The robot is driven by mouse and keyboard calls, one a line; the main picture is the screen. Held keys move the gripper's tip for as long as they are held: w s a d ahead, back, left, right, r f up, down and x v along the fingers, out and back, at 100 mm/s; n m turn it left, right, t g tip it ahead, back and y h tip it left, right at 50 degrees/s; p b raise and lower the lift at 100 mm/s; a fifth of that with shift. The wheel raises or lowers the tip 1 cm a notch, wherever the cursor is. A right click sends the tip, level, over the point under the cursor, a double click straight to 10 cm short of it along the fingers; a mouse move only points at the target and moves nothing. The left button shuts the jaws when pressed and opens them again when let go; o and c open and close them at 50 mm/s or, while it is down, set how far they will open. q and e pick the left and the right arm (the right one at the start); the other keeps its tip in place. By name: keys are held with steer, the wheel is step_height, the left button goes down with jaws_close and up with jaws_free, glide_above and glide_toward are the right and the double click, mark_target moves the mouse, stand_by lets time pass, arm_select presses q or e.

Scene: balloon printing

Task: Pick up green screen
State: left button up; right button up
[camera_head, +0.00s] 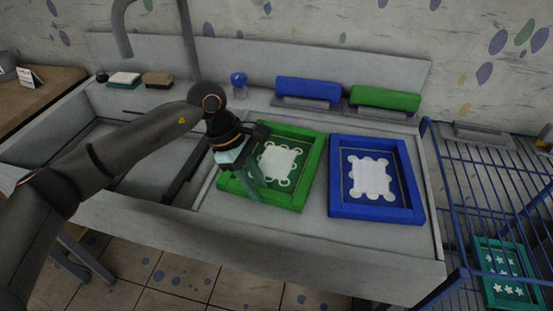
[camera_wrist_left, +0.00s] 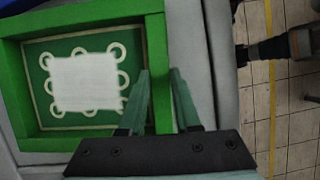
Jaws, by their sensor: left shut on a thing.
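The green screen (camera_head: 309,164) is a green frame with a white patch and pale rings inside. It lies on the grey counter, left of the blue screen (camera_head: 335,210). In the left wrist view the green screen (camera_wrist_left: 22,110) fills the left side. My left gripper (camera_head: 252,188) is at its left front part. In the left wrist view my left gripper's fingers (camera_wrist_left: 160,85) stand on either side of one frame wall and are shut on it. The fingers cover part of that wall. The head view does not show my right gripper.
A blue squeegee (camera_head: 307,92) and a green squeegee (camera_head: 385,98) rest behind the screens. A small blue-capped jar (camera_head: 239,85) stands at the back. A blue wire rack (camera_head: 465,190) stands at right, with a teal star-patterned screen (camera_head: 505,270) low in it. A sink is at left.

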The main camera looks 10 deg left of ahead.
arm_select(q)
jaws_close()
steer(key=shift+r, duration=0.1)
stand_by(0.3)
